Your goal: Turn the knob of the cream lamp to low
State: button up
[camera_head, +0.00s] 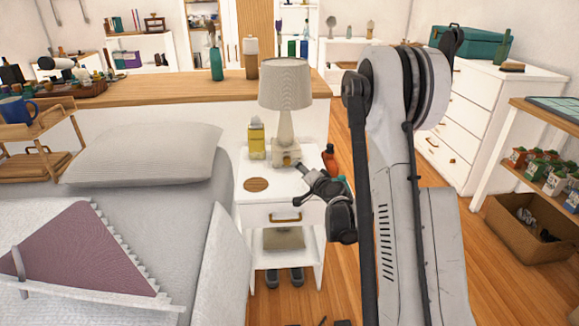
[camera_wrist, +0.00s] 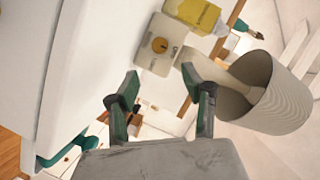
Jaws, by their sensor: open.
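The cream lamp stands on the white nightstand (camera_head: 250,192), with its ribbed shade (camera_head: 285,82) above a tapered stem and square base (camera_head: 284,151). In the wrist view the lamp looks tilted, with its shade (camera_wrist: 272,98) at the right. The round orange knob (camera_wrist: 159,45) sits on the face of the base (camera_wrist: 150,61), with small marks around it that are too small to read. My gripper (camera_wrist: 160,76) is open and empty, its two fingers on either side below the knob in the picture, apart from it. In the head view my gripper (camera_head: 299,167) is close in front of the lamp base.
A round wooden coaster (camera_head: 256,184) lies on the nightstand. The bed (camera_head: 142,207) is at the left.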

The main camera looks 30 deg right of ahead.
aim_at(288, 162)
jog(key=b+x, duration=0.3)
jog(key=x, duration=0.8)
jog(key=shift+w+f, duration=0.1)
jog(key=shift+w, duration=0.25)
grip_shut()
